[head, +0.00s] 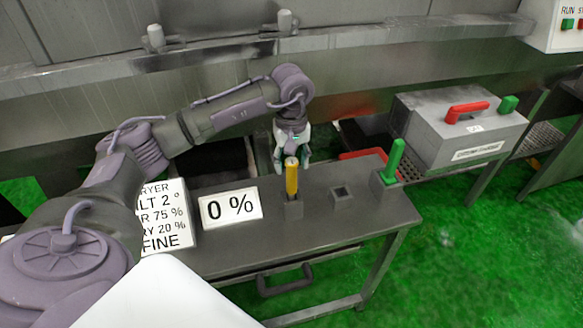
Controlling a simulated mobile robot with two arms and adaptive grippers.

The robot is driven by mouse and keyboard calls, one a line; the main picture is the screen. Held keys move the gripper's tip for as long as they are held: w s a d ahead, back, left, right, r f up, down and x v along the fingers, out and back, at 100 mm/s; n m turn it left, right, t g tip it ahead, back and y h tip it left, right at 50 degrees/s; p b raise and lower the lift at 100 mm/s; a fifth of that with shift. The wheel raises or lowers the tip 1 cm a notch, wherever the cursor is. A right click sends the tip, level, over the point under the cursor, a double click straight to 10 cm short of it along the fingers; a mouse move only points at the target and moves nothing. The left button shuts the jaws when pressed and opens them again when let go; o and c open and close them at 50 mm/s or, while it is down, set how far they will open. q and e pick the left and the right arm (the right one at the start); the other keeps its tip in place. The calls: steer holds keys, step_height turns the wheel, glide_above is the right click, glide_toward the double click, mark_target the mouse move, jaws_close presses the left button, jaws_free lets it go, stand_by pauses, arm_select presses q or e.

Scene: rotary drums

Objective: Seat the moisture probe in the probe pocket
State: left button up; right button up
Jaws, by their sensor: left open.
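A yellow stick, which looks like the moisture probe (291,181), stands upright in a small grey holder (293,210) on the grey metal table (260,245). My left gripper (291,161) points down at the probe's upper end, its fingers open on either side of it. I cannot tell whether they touch it. A small square socket (341,192), possibly the probe pocket, is on the table to the right of the probe and looks empty. My right gripper is not in view.
A green handle (393,160) stands in a block at the table's right end. A display reading 0 % (230,206) and a text sign (166,220) stand left. A grey box with a red handle (466,112) is at the right. A red-rimmed tray (363,154) is behind the table.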

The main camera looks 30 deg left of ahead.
arm_select(q)
step_height(320, 180, up, 9)
steer(key=shift+s+r, duration=0.1)
steer(key=shift+r, duration=0.1)
steer(key=shift+d, duration=0.15)
stand_by(0.4)
